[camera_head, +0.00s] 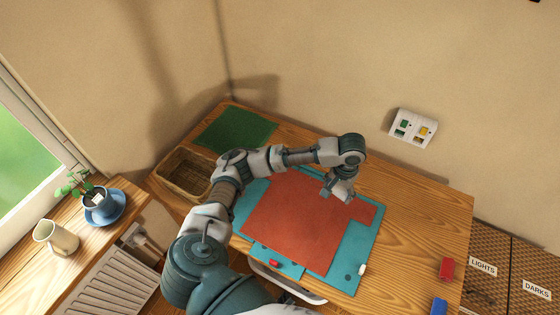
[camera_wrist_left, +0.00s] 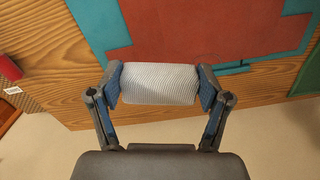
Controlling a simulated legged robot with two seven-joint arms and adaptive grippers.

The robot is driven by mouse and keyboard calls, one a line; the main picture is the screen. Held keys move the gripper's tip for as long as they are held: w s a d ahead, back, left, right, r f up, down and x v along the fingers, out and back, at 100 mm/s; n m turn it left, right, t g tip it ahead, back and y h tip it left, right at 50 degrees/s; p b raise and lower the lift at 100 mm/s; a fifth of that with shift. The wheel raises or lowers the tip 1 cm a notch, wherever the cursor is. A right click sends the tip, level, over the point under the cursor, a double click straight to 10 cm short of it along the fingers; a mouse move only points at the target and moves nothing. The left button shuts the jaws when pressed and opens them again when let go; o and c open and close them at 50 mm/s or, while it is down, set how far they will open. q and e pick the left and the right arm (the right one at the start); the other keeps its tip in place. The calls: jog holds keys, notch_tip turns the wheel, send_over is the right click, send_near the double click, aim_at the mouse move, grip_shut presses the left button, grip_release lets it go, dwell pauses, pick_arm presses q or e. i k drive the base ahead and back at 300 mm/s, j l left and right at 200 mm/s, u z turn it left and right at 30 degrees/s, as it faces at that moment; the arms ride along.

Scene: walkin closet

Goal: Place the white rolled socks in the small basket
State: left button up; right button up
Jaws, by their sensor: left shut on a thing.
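The white rolled socks (camera_wrist_left: 160,85), a ribbed white roll, lie between the two finger pads of my left gripper (camera_wrist_left: 159,92) in the left wrist view. The gripper is shut on them, one pad at each end. The small wicker basket (camera_head: 168,187) stands at the table's left end, to the left of the gripper and partly beside my arm. Its visible inside looks empty. My right gripper is not in view.
A red cloth (camera_head: 300,222) lies on a teal board (camera_head: 358,262) on the wooden table (camera_head: 425,220). A green mat (camera_head: 235,130) lies behind the basket. A blue plant pot (camera_head: 100,205) and a cream jug (camera_head: 57,238) stand on the left ledge. Red and blue blocks are at right.

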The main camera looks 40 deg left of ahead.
aim_at(194, 181)
jog(key=k+j, duration=0.15)
jog(key=j, duration=0.2)
jog(key=k+j, duration=0.2)
jog(key=j, duration=0.2)
jog(key=k+j, duration=0.15)
jog(key=j, duration=0.2)
jog(key=k+j, duration=0.15)
jog(key=j, duration=0.2)
